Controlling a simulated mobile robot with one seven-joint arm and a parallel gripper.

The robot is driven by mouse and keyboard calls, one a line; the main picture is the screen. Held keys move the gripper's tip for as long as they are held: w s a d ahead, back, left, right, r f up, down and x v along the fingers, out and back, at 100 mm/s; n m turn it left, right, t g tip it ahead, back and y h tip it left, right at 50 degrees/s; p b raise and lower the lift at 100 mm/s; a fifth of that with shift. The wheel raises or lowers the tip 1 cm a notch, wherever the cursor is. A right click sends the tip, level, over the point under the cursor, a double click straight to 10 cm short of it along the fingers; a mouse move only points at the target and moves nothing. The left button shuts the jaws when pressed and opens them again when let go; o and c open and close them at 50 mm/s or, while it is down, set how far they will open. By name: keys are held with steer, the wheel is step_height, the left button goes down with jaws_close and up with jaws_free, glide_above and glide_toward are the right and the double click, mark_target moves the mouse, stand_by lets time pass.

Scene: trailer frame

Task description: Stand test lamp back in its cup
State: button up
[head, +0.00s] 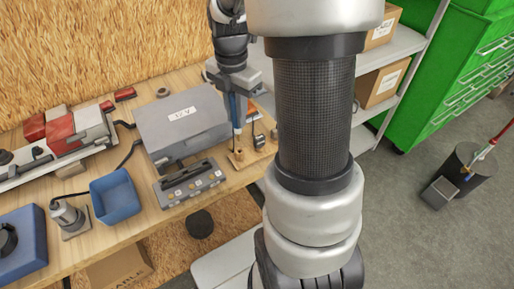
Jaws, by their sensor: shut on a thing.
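My gripper (238,92) is above the right end of the wooden workbench, pointing down. It is shut on the test lamp (236,113), a slim upright thing with a blue upper part. The lamp's lower end reaches down to a small wooden block (237,160) with a small brown cup-like holder at the bench's front edge. The lamp looks about upright. I cannot tell whether its tip is inside the cup or just above it. My own arm hides the area to the right.
A grey 12V box (182,122) stands left of the gripper, with a grey socket panel (190,183) in front. A blue bin (115,196) and red-grey tools (75,135) lie further left. Shelves with cartons (382,80) and a green drawer cabinet (450,75) stand right.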

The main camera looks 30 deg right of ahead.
mark_target(238, 133)
steer(key=shift+f+b, duration=1.25)
steer(key=shift+f, duration=0.55)
steer(key=shift+f+b, duration=0.3)
steer(key=shift+f, duration=0.15)
steer(key=shift+f+b, duration=0.35)
steer(key=shift+f, duration=0.2)
steer(key=shift+f, duration=0.15)
steer(key=shift+f+b, duration=0.4)
steer(key=shift+f, duration=0.05)
steer(key=shift+f+b, duration=0.4)
steer(key=shift+f, duration=0.25)
